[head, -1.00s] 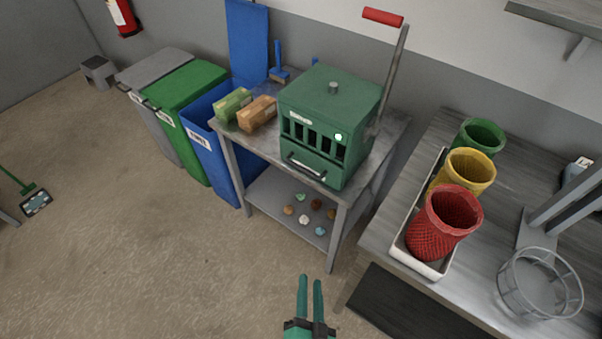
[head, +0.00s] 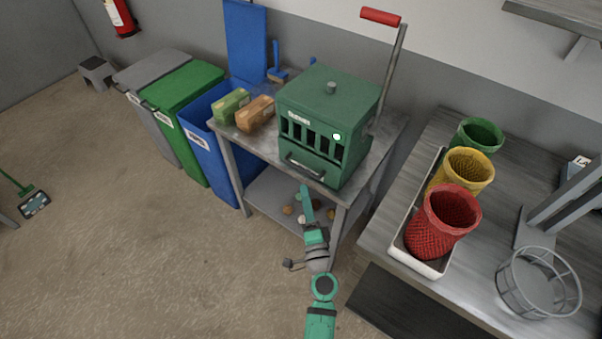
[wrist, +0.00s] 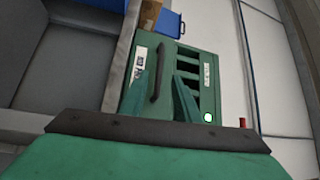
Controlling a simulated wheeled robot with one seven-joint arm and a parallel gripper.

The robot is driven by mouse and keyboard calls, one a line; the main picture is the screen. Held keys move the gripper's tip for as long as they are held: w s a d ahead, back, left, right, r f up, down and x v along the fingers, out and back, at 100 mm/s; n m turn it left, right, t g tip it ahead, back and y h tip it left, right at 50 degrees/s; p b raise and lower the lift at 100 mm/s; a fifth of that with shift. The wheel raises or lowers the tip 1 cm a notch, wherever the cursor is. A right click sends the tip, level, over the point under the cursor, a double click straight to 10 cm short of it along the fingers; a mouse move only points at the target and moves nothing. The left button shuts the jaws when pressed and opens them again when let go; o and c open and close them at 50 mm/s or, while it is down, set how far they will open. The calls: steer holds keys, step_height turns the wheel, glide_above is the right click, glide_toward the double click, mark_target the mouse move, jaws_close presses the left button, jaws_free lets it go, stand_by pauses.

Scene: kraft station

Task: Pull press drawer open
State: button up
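The green press (head: 330,115) stands on a grey metal table, its red-tipped lever (head: 381,17) raised. The press drawer (head: 318,168) is its low front panel and looks shut. The drawer's metal handle (head: 304,165) is a horizontal bar. My gripper (head: 305,190) is in front of and below the drawer, apart from the handle. In the wrist view, my gripper (wrist: 160,92) has its two green fingers spread apart, with the handle (wrist: 160,75) seen upright beyond and between them. Nothing is between the fingers.
A green box (head: 231,104) and a brown box (head: 255,113) sit on the tabletop left of the press. A blue bin (head: 211,165) stands left of the table. Several small lumps lie on the lower shelf. A counter (head: 385,236) with coloured baskets is at the right.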

steer(key=x, duration=0.8)
steer(key=shift+w, duration=0.3)
steer(key=shift+a, duration=0.1)
jaws_close()
